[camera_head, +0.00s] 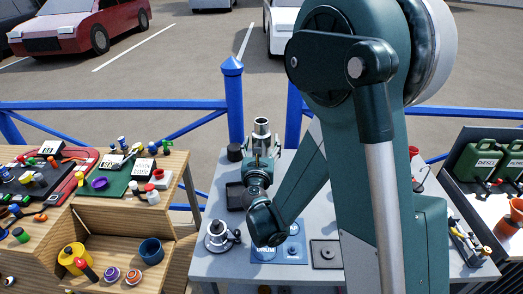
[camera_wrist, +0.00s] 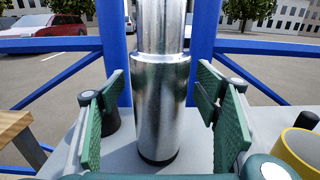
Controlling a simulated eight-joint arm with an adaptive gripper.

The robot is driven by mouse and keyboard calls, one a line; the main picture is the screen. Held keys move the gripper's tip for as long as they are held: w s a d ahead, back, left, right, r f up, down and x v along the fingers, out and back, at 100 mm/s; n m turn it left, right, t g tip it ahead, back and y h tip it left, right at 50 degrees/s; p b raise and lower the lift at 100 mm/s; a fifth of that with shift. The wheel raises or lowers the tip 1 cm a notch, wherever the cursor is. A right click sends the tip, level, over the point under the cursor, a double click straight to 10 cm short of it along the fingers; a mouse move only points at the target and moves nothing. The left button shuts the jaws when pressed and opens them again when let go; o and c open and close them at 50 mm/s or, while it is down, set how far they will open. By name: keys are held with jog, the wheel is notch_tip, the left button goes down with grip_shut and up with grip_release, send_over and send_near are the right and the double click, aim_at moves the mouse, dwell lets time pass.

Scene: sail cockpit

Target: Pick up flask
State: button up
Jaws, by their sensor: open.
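The flask (camera_wrist: 160,105) is a shiny metal cylinder with a narrower upper part and a dark base. It stands upright on the grey table in the wrist view. Its silver top (camera_head: 262,127) shows in the head view just beyond my gripper (camera_head: 259,160), which hides its lower part.
A black cylinder (camera_head: 235,152) stands left of the flask. A dark tray (camera_head: 236,196), a silver pot-like item (camera_head: 218,236) and a blue mat (camera_head: 263,254) are nearer. A yellow cylinder (camera_wrist: 301,149) is at right in the wrist view. Blue railing (camera_head: 233,105) runs behind.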

aim_at(261, 119)
jog(key=shift+w, duration=0.5)
jog(key=c, duration=1.3)
jog(key=shift+o, duration=0.2)
jog(key=shift+r, duration=0.35)
jog(key=shift+r+p, duration=1.4)
jog(key=shift+r, duration=3.3)
